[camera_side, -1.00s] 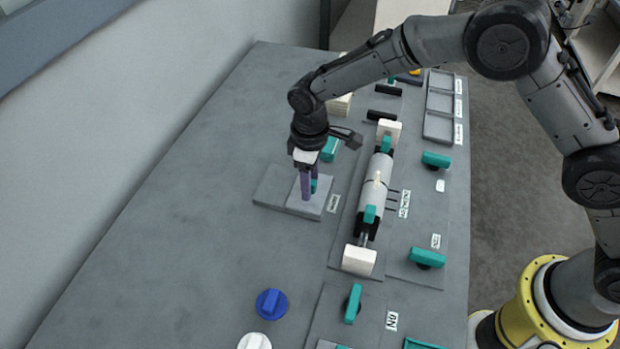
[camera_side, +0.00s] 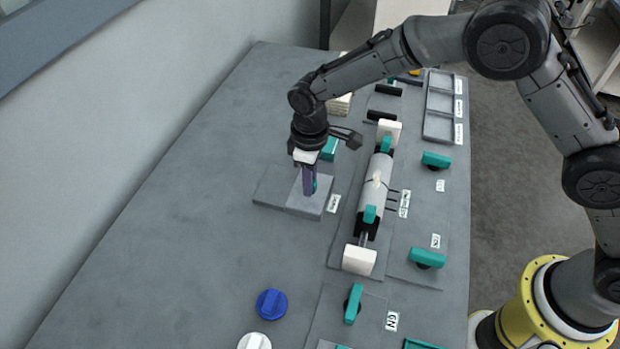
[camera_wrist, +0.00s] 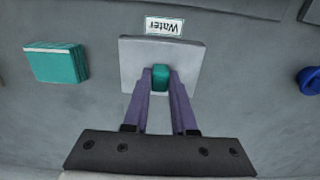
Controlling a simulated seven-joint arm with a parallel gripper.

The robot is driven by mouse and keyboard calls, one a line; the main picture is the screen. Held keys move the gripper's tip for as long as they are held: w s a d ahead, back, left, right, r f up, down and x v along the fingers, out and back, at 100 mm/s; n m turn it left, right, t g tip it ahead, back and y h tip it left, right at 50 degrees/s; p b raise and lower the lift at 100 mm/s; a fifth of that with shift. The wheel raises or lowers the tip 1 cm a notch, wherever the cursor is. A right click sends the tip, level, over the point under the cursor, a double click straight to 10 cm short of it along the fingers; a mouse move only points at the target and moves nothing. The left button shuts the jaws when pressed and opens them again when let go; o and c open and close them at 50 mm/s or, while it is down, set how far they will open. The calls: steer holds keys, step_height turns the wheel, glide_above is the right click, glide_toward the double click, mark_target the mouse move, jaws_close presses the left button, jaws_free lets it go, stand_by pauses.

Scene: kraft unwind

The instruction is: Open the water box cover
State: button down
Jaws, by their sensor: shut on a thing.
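The water box cover (camera_side: 296,203) is a light grey square plate lying flat on a grey base, beside a white label. In the wrist view the cover (camera_wrist: 188,53) is below a label (camera_wrist: 164,26) that reads "Water" upside down. A small teal handle (camera_wrist: 160,86) stands on the cover. My gripper (camera_side: 309,190) is over the cover, pointing down. In the wrist view the two purple fingers of my gripper (camera_wrist: 160,82) are shut on the teal handle, one on each side. The fingers partly hide the handle in the side view.
A teal block (camera_side: 329,149) stands just behind the cover; it also shows in the wrist view (camera_wrist: 55,63). A grey roller (camera_side: 376,185) with teal clamps lies to the right. Blue (camera_side: 271,303) and white (camera_side: 254,341) knobs sit at the front. The table's left side is clear.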

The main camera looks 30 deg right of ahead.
stand_by(0.7)
steer(key=shift+w+a+r, duration=0.1)
steer(key=shift+w+a, duration=2.7)
steer(key=c, duration=0.7)
jaws_free()
step_height(320, 180, up, 14)
steer(key=shift+f, duration=0.1)
steer(key=shift+d, duration=0.1)
